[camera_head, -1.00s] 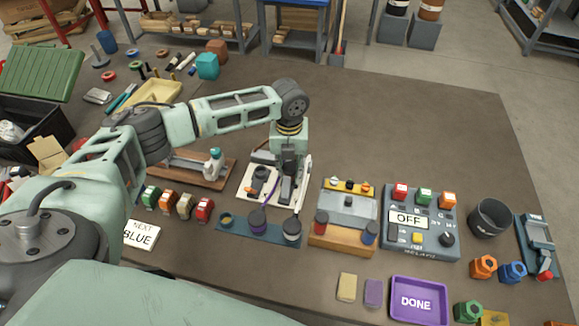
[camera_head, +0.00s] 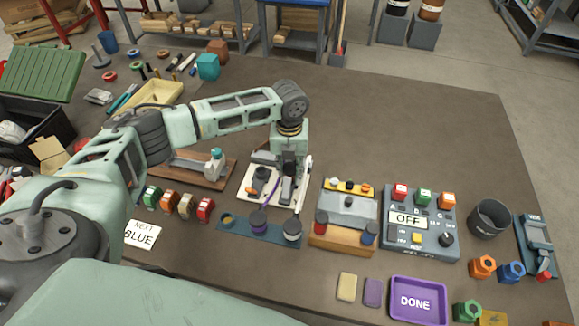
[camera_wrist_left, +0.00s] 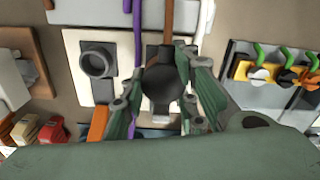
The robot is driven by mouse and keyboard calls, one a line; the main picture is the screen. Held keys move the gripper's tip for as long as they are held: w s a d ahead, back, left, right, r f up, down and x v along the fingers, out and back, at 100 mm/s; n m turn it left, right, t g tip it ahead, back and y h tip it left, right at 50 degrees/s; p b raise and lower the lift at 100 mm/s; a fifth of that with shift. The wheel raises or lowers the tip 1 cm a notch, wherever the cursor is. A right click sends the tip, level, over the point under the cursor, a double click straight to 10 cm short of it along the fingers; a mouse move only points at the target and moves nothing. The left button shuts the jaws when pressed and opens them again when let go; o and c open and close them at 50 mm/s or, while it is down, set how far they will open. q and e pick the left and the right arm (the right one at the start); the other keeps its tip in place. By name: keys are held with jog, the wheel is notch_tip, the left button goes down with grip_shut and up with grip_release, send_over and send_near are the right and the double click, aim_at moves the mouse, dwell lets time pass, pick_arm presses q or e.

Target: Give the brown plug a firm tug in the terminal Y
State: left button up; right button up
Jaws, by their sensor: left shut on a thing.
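The white terminal board (camera_head: 252,190) lies mid-table and also shows in the wrist view (camera_wrist_left: 75,45). My left gripper (camera_head: 288,172) is over its right half, pointing down. In the wrist view my left gripper (camera_wrist_left: 163,98) has its fingers closed on the sides of a dark, round-ended plug; a brown cable (camera_wrist_left: 168,18) runs up beside it, so I take it as the brown plug (camera_wrist_left: 162,78). The terminal under the plug is mostly hidden, and I cannot read a Y mark. An empty dark round socket (camera_wrist_left: 97,62) is to the left. My right gripper is not in view.
A purple cable (camera_head: 270,192) and a white cable (camera_head: 301,190) run close by the gripper. A switch box (camera_head: 349,205) and a panel reading OFF (camera_head: 421,225) stand to the right. Coloured blocks (camera_head: 180,203) stand to the left.

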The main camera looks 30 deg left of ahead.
pick_arm(q)
jog(key=shift+a, duration=0.1)
jog(key=o, duration=1.3)
jog(key=shift+c, duration=0.2)
